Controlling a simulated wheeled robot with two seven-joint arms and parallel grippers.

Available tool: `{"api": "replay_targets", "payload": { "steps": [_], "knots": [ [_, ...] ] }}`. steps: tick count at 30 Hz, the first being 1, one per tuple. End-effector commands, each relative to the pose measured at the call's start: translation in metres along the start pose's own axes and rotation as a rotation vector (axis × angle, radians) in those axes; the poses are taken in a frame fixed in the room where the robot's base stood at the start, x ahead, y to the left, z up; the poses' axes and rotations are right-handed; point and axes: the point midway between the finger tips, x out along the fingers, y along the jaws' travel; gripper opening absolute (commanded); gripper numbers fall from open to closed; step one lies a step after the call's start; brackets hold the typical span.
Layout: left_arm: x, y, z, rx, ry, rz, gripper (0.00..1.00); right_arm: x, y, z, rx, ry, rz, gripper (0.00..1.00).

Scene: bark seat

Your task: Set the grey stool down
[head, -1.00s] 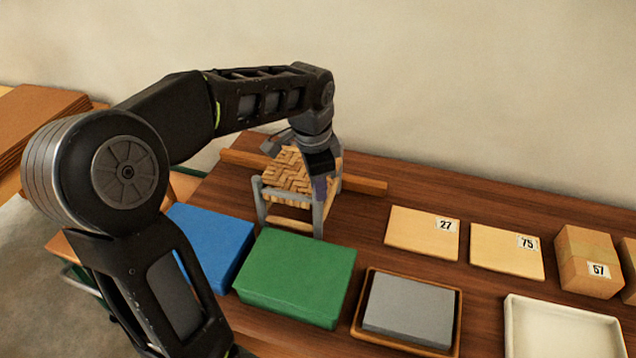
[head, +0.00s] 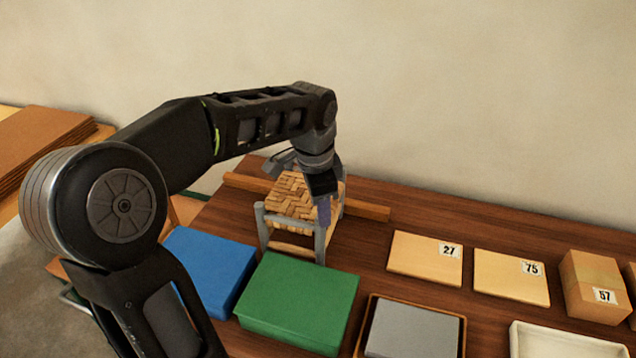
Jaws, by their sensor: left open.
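The grey stool (head: 320,243) stands upright on the brown table, with grey legs and a woven bark seat (head: 291,197). It is behind the green block and in front of a long wooden bar. My left gripper (head: 308,198) comes down from above at the stool's right side and is open. One finger shows in front of the stool's near right corner post; the other is partly hidden behind the wrist. I cannot tell whether the fingers touch the stool. My right gripper is not in view.
A green block (head: 298,302) and a blue block (head: 211,268) lie in front of the stool. A wooden bar (head: 364,208) lies behind it. To the right are flat boards marked 27 (head: 424,261) and 75 (head: 511,279), a box marked 57 (head: 592,285), a grey block (head: 412,331) in a tray and a white tray (head: 566,340).

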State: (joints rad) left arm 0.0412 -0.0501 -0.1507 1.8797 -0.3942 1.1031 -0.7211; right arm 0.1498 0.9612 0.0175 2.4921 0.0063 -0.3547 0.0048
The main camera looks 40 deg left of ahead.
Motion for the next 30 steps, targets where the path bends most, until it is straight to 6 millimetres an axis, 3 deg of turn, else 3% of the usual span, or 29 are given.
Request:
{"api": "replay_targets", "payload": {
  "steps": [12,15,30],
  "knots": [
    [-0.081,0.000,-0.001,0.001,0.003,-0.003,0.42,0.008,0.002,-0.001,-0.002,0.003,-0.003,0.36],
    [-0.097,0.000,0.000,0.001,0.001,0.000,0.42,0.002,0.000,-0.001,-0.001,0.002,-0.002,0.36],
    [-0.104,0.000,0.000,0.001,0.000,0.000,0.42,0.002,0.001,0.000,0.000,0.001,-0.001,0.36]
  ]
}}
